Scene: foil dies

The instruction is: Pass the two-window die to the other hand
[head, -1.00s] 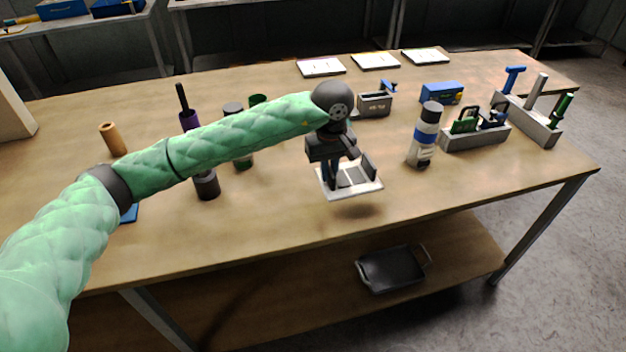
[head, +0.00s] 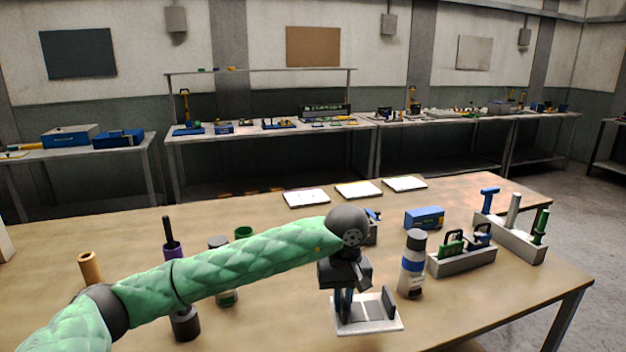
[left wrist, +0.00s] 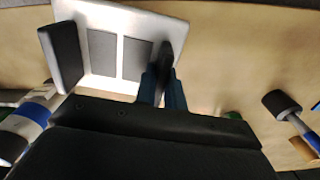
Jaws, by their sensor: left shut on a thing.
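The two-window die (head: 382,324) is a pale flat plate, held above the table near its front edge. In the left wrist view the die (left wrist: 128,22) shows two grey windows side by side, with the gripper's fingers against it. My left gripper (head: 366,300) is shut on the die; its fingers also show in the left wrist view (left wrist: 112,62). Just what part of the die the fingers grip is partly hidden. My right gripper is in neither view.
A white bottle with a blue band (head: 412,262) stands close right of the die. Grey racks of green and blue tools (head: 462,262) stand at the right. White cards (head: 358,190) lie at the back. Several cylinders, including a tan one (head: 90,268), stand left behind my arm.

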